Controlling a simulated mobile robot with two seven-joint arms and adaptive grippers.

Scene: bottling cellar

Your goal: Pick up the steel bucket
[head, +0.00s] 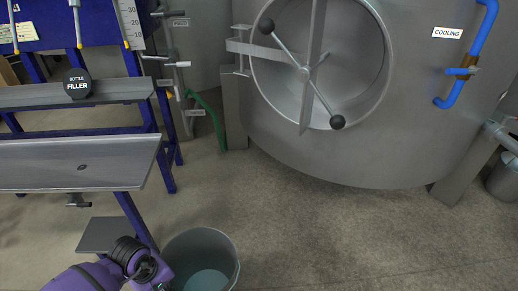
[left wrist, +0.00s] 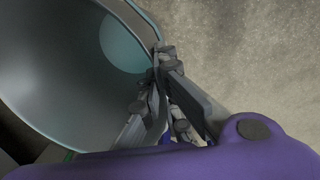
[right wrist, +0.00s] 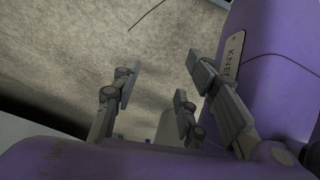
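The steel bucket (head: 222,247) stands at the bottom of the head view, a grey open pail with a bluish round area inside. Its lower part is cut off by the frame. In the left wrist view the bucket (left wrist: 60,85) fills the left side. My left gripper (left wrist: 160,78) has one finger inside the wall and one outside, closed together on the rim. In the head view my left wrist covers part of the bucket's left side. My right gripper (right wrist: 163,78) is open and empty, its fingers well apart above the floor; it is out of the head view.
A blue-framed bottle filler (head: 78,84) with steel shelves stands at the left, its low grey plate (head: 105,234) close to the bucket. A large steel tank (head: 400,120) with a round hatch stands behind. The floor (head: 340,235) right of the bucket is clear.

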